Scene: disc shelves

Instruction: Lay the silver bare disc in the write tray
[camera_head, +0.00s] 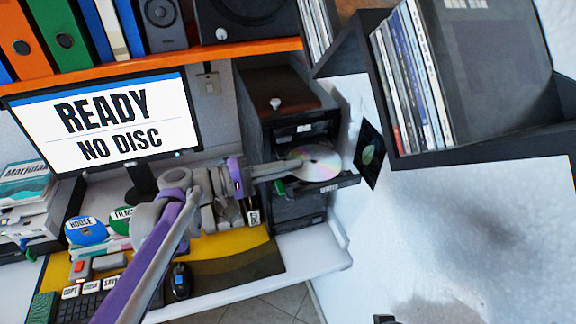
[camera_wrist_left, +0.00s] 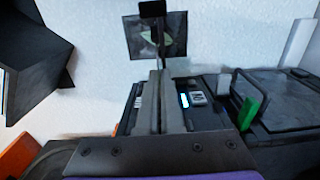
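The silver bare disc (camera_head: 322,162) shows in the head view at the fingertips of my left gripper (camera_head: 296,165). The gripper appears shut on its left edge. The disc overlaps the open write tray (camera_head: 340,184), labelled WRITE, which sticks out of the black drive tower; I cannot tell whether it touches the tray. In the left wrist view the fingers (camera_wrist_left: 158,100) are close together, with a thin upright line beyond them that may be the disc edge-on. My right gripper does not show clearly in either view.
The monitor (camera_head: 115,125) reads READY, NO DISC. A dark picture (camera_head: 369,154) hangs on the wall right of the tray. A shelf of disc cases (camera_head: 410,85) is at upper right. A green part (camera_head: 280,187) is left of the tray, and it shows in the wrist view (camera_wrist_left: 250,110).

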